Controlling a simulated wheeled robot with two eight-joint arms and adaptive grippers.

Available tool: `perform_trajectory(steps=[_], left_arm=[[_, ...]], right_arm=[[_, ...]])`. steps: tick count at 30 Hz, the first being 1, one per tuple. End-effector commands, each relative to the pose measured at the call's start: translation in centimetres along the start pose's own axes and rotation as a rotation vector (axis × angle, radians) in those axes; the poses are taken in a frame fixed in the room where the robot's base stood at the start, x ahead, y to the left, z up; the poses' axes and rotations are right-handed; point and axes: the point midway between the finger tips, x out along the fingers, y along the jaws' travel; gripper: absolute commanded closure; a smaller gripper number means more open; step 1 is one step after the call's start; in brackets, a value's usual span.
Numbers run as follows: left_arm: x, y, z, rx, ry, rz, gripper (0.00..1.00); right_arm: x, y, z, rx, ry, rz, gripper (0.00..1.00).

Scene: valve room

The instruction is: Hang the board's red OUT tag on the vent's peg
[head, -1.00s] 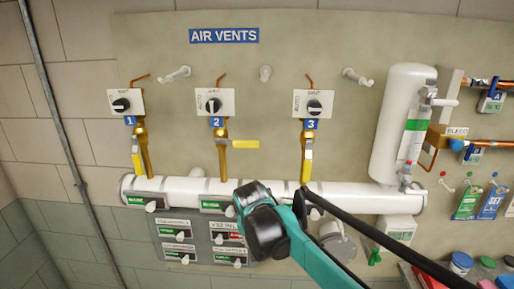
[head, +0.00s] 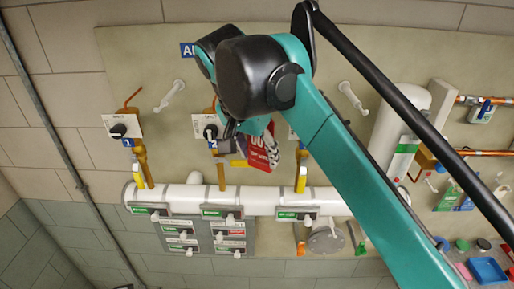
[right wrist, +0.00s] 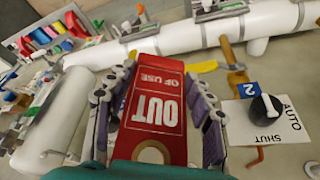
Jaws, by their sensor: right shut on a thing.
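My right gripper (head: 268,140) is shut on the red OUT tag (right wrist: 153,108), which also shows in the head view (head: 259,157). In the right wrist view the tag sits between both fingers, its white "OUT OF USE" lettering facing the camera. The gripper holds it in front of the wall panel, near vent 2's yellow handle (head: 238,163). White pegs show above vent 1 (head: 170,96) and above vent 3 (head: 352,97). The peg above vent 2 is hidden behind my arm. My left gripper is out of view.
A white cylinder (head: 400,120) and copper pipes stand on the right. Coloured containers and a blue tray (head: 487,270) are at lower right. Vent 2's switch plate (right wrist: 262,120) is close to the gripper.

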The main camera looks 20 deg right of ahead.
Motion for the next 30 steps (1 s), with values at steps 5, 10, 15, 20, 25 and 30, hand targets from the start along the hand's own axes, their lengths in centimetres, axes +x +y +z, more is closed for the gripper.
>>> perform_trajectory(steps=[5,10,15,20,25,30], left_arm=[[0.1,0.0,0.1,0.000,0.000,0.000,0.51],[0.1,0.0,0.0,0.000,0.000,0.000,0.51],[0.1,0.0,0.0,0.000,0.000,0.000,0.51],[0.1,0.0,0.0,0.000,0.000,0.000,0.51],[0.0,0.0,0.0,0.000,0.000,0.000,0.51],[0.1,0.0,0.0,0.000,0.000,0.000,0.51]], right_arm=[[0.5,-0.6,-0.9,0.000,0.000,0.000,0.64],[1.0,-1.1,-1.7,0.000,0.000,0.000,0.64],[1.4,-1.7,-2.5,-0.001,0.000,-0.001,0.64],[1.9,-2.2,-3.3,0.000,0.000,-0.001,0.64],[2.3,-2.7,-4.1,0.000,0.000,-0.001,0.64],[2.8,-3.2,-4.9,-0.001,0.000,-0.001,0.64]])
